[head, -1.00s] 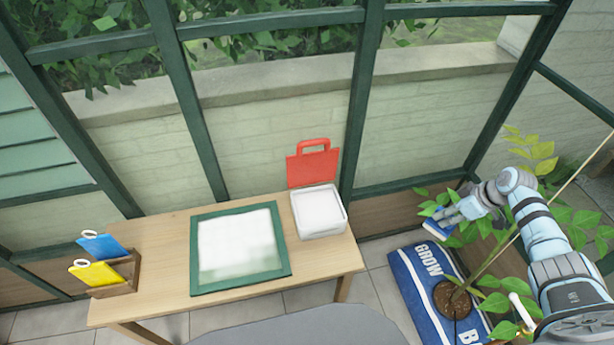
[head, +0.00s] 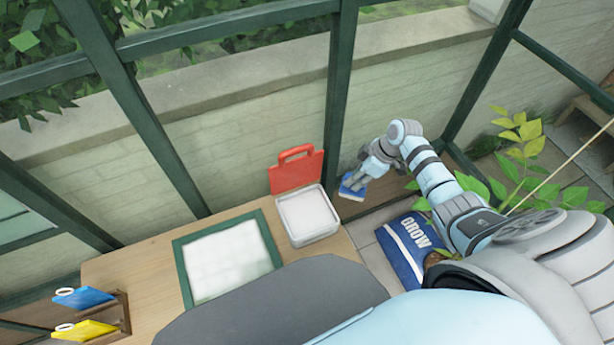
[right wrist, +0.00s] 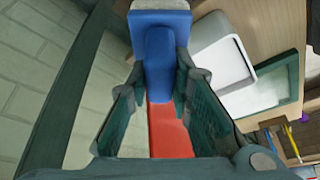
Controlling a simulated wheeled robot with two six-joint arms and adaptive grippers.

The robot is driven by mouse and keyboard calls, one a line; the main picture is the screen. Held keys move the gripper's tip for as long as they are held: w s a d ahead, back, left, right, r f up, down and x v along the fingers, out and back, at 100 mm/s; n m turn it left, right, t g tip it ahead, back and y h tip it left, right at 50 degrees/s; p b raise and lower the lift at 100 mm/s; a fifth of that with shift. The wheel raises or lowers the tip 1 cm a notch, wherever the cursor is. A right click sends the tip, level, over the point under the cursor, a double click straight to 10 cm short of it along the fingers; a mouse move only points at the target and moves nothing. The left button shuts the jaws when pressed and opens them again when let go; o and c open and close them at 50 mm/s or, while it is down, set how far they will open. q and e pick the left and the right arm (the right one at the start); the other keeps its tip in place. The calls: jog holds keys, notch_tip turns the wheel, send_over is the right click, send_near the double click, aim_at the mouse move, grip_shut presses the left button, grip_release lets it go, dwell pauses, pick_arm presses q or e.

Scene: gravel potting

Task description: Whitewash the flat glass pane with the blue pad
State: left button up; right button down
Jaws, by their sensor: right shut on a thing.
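The flat glass pane (head: 225,262) lies in a green frame on the wooden table and looks mostly white. It also shows in the right wrist view, partly hidden, with its green frame (right wrist: 287,101) at the right. My right gripper (head: 358,181) is shut on the blue pad (head: 352,192) by its handle, in the air right of the white tub. In the right wrist view the pad (right wrist: 160,20) sits between the fingers, with a pale grey face at its far edge. The open white tub (head: 308,214) has a raised red lid (head: 297,172). My left gripper is out of view.
A wooden holder (head: 124,312) with a blue item (head: 84,297) and a yellow item (head: 84,329) stands at the table's left. A GROW bag (head: 402,250) and a leafy plant (head: 520,150) are on the floor at right. Green window posts rise behind the table.

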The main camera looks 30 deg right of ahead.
pick_arm(q)
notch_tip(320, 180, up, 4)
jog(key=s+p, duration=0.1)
jog(key=p, duration=0.2)
pick_arm(e)
jog(key=w+a+r+n, duration=0.1)
jog(key=a+r+n, duration=0.25)
jog(key=a, duration=1.15)
jog(key=shift+g+y, duration=0.3)
notch_tip(320, 180, down, 5)
jog(key=b, duration=0.6)
jog(key=shift+d, duration=0.15)
jog(key=shift+f+b, duration=0.5)
jog(key=shift+b, duration=0.1)
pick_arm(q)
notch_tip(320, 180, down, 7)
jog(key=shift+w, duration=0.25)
pick_arm(e)
jog(key=shift+r, duration=0.15)
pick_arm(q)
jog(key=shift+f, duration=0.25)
pick_arm(e)
jog(key=shift+f, duration=0.45)
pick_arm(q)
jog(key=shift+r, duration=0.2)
